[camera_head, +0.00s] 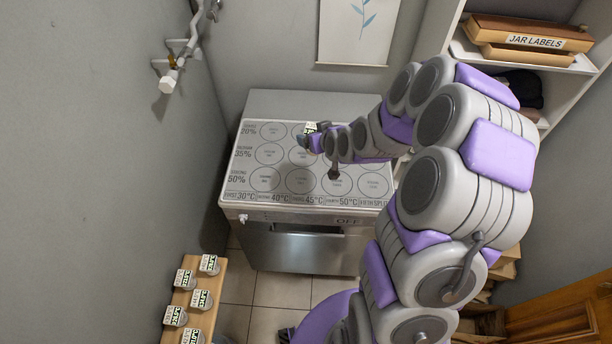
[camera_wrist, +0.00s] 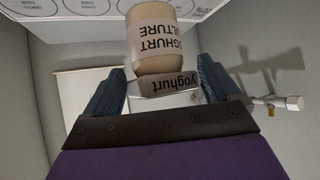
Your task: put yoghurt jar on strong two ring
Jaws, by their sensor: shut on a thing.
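A yoghurt jar (camera_wrist: 153,38), cream with dark printed label text, fills the top middle of the wrist view and appears upside down in that picture. My gripper (camera_wrist: 160,68) has its two blue-grey fingers on either side of it, shut on the jar. In the head view, my gripper (camera_head: 310,142) is over the hob's back-middle rings, with a small part of the jar (camera_head: 311,127) showing. The white hob (camera_head: 240,185) has rows of rings beside 20%, 35% and 50%. The strong two ring (camera_head: 300,181) is in the front row, second from left, and looks empty.
Several labelled jars stand on a wooden shelf (camera_head: 208,291) at the lower left. A wall pipe (camera_head: 185,62) sticks out at the upper left. A shelf unit with a jar labels box (camera_head: 535,41) is at the right. My arm covers part of the hob's right side.

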